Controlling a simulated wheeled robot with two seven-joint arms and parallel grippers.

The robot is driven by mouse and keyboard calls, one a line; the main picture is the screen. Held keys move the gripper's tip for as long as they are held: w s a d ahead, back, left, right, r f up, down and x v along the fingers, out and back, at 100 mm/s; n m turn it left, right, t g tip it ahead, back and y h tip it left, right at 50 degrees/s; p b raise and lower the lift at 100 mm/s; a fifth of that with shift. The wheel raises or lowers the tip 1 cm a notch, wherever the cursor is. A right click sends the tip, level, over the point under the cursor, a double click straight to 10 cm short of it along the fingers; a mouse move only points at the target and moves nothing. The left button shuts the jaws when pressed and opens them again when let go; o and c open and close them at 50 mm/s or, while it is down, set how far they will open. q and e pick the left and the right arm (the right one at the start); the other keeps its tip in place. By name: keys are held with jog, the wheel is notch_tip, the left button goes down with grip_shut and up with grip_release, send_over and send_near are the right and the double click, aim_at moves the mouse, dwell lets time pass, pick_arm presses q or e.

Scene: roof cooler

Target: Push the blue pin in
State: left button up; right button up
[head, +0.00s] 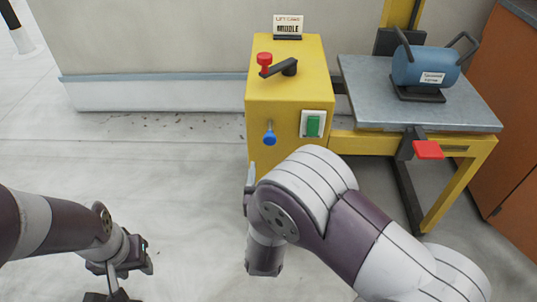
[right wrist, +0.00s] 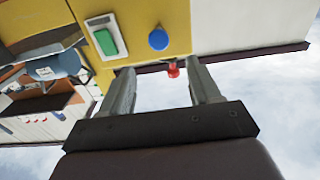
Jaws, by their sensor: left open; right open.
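The blue pin (head: 269,138) is a round blue knob on a thin metal stem. It sticks out from the front face of the yellow box (head: 262,103), left of a green button (head: 313,125). In the right wrist view the blue pin (right wrist: 158,39) is beyond the fingertips, between their lines and apart from them. My right gripper (right wrist: 160,72) is open and empty; in the head view my right arm hides most of it. My left gripper (head: 118,284) is open and empty, low at the left above the floor.
A red-knobbed crank (head: 277,66) and a sign (head: 288,27) are on top of the box. To the right, a grey platform (head: 420,97) carries a blue cylinder (head: 425,66), with a red pedal-like piece (head: 428,150) at its front.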

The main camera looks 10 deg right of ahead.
aim_at(270, 140)
jog(key=b+x, duration=0.2)
jog(key=x, duration=0.7)
jog(key=shift+w+d+f, duration=0.1)
grip_shut()
jog(key=x, duration=0.3)
jog(key=shift+w+d+b, duration=0.15)
jog(key=shift+w+b, duration=0.15)
jog(key=shift+w, duration=0.1)
grip_release()
